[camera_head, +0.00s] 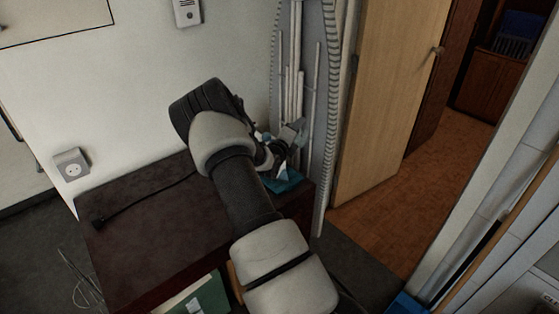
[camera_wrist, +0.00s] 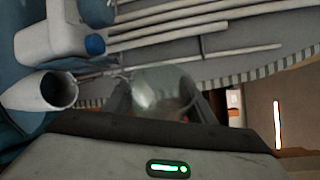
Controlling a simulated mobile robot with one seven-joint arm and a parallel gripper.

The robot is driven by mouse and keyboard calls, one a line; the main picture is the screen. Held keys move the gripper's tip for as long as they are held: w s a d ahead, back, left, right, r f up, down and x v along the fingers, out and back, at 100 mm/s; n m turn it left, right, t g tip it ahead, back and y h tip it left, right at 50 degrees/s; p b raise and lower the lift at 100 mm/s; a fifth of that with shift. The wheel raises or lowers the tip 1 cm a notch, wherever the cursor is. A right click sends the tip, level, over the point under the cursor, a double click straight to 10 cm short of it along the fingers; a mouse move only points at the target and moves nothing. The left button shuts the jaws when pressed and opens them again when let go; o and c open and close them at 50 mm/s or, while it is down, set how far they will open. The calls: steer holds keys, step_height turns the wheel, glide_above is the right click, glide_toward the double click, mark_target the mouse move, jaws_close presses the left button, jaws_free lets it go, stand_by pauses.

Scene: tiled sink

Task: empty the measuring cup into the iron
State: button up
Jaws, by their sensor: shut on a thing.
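The measuring cup (camera_wrist: 165,88) is a clear, see-through vessel held between the two dark fingers of my gripper (camera_wrist: 163,104) in the wrist view. Its contents cannot be made out. The iron (camera_wrist: 60,42) seems to be the white and blue body at the left of that view, with a blue knob and a round dark opening below it. The cup is to the right of this opening and apart from it in the picture. In the head view, teal and white parts of the iron (camera_head: 283,181) show at the cabinet's far right corner, partly hidden by my arm.
An ironing board (camera_head: 300,60) stands upright behind the dark cabinet top (camera_head: 150,225). A black cord with a plug (camera_head: 99,222) lies across the cabinet. A wooden door (camera_head: 385,95) stands to the right. The cabinet's left part is mostly clear.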

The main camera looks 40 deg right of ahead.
steer(key=shift+f+n+b, duration=0.2)
steer(key=shift+n+b, duration=0.1)
steer(key=shift+a+r+h, duration=0.1)
steer(key=shift+r+h, duration=0.2)
steer(key=shift+r, duration=0.05)
steer(key=shift+r, duration=0.2)
steer(key=shift+s+d+r+n+p, duration=0.15)
steer(key=shift+d+r+n+p, duration=0.2)
steer(key=shift+r+n, duration=0.35)
steer(key=shift+s+d+h, duration=0.1)
steer(key=shift+s+h, duration=0.1)
steer(key=shift+h, duration=0.1)
steer(key=shift+w+r+n, duration=0.15)
steer(key=shift+n, duration=0.35)
steer(key=shift+r+t, duration=0.1)
steer(key=shift+t, duration=0.2)
steer(key=shift+a+r+n+h+p, duration=0.15)
steer(key=shift+r+n+h+p, duration=0.1)
steer(key=shift+n, duration=0.3)
steer(key=shift+a+r+n+h+p, duration=0.15)
steer(key=shift+n+h, duration=0.1)
steer(key=shift+n, duration=0.3)
